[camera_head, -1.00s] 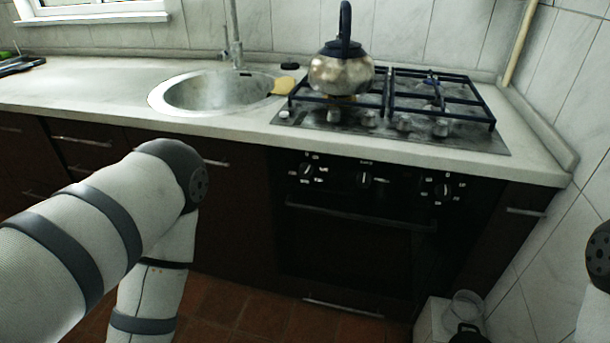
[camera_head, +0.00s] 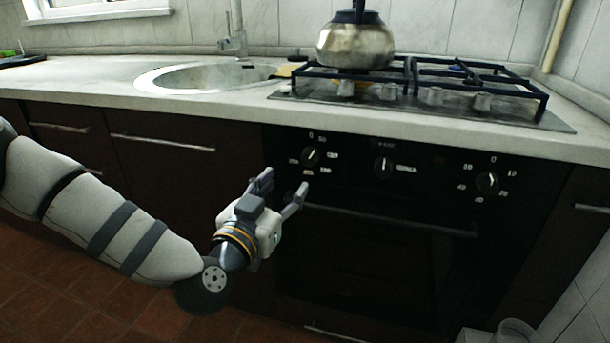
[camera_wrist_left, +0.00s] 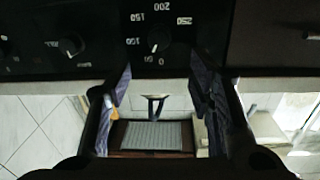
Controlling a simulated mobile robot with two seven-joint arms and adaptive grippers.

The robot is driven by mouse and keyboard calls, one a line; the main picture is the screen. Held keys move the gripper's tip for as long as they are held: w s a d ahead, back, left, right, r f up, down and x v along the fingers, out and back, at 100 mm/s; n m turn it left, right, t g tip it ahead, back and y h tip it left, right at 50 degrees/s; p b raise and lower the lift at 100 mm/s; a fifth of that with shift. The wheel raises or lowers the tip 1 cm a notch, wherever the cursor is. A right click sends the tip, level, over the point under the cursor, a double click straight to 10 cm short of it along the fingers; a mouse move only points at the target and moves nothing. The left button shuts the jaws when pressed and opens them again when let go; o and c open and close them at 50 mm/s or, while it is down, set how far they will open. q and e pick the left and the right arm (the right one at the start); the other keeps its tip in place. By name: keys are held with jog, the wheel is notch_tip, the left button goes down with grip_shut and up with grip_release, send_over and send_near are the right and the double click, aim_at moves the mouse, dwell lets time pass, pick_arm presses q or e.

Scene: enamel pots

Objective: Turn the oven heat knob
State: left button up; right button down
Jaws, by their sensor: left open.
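The oven heat knob (camera_head: 311,156) is the left, black knob on the dark oven front, ringed by temperature numbers. In the left wrist view the picture is upside down, and the knob (camera_wrist_left: 158,42) shows with marks up to 250, roughly centred beyond the fingertips. My left gripper (camera_head: 284,186) is open and empty, below and slightly left of the knob, apart from it. Its two fingers frame the lower part of the left wrist view (camera_wrist_left: 160,88). My right gripper is out of view.
A middle knob (camera_head: 383,167) and a right knob (camera_head: 487,183) share the panel. The oven door handle (camera_head: 390,220) runs below them. Above are the worktop edge, the gas hob (camera_head: 430,100) and a metal kettle (camera_head: 355,45). A sink (camera_head: 205,77) lies left.

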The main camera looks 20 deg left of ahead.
aim_at(307, 161)
pick_arm(q)
jog(key=w, duration=0.3)
jog(key=w+b, duration=0.1)
jog(key=w, duration=0.2)
jog(key=w+d, duration=0.1)
jog(key=w, duration=0.3)
jog(key=shift+f+b, duration=0.15)
jog(key=shift+b, duration=0.2)
grip_shut()
